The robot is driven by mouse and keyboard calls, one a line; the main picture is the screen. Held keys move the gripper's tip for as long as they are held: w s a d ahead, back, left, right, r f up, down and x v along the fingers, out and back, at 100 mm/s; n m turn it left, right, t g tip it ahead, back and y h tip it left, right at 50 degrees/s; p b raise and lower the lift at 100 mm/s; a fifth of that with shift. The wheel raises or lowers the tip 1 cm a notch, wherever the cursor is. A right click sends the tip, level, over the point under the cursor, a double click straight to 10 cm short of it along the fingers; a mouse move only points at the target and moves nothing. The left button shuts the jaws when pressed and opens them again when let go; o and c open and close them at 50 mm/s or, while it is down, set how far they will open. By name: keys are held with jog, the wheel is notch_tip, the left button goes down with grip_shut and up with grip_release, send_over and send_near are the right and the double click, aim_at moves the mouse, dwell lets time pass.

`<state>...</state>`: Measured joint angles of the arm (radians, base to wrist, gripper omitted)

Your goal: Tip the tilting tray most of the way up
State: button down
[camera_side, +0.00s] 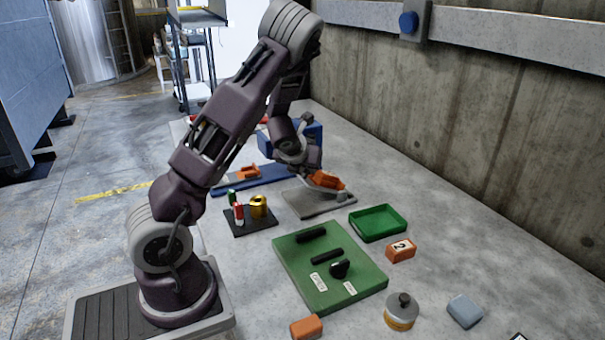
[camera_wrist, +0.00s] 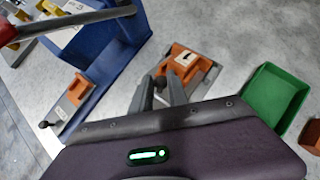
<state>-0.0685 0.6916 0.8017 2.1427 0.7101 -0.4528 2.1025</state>
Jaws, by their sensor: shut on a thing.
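The tilting tray (camera_side: 326,180) is a small orange piece on a flat grey base plate (camera_side: 318,203), and it looks tilted in the side view. In the wrist view the orange tray (camera_wrist: 183,60) shows with a pale marked patch, just beyond my fingers. My gripper (camera_wrist: 164,86) is shut at the tray's near edge. The exact grip is hard to make out, as the fingers cover it. In the side view my wrist hides part of the contact.
An open green bin (camera_side: 378,222) and an orange block marked 2 (camera_side: 401,250) stand nearby. A blue machine (camera_wrist: 92,50) stands behind. A green board (camera_side: 285,260) with black handles and a lidded canister (camera_side: 401,313) are in front.

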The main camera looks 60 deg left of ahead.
jog(key=shift+w+d+r, duration=0.15)
jog(key=shift+w+r, duration=0.2)
jog(key=shift+w, duration=0.25)
jog(key=shift+w+d+r, duration=0.15)
jog(key=shift+w+r, duration=0.25)
jog(key=shift+w, duration=0.25)
jog(key=shift+w+d+r, duration=0.15)
jog(key=shift+w+r, duration=0.2)
jog(key=shift+w, duration=0.25)
jog(key=shift+w+r, duration=0.1)
jog(key=shift+r, duration=0.05)
jog(key=c, duration=1.6)
grip_release()
jog(key=v, duration=0.7)
jog(key=shift+s+a, duration=0.15)
jog(key=shift+s, duration=0.15)
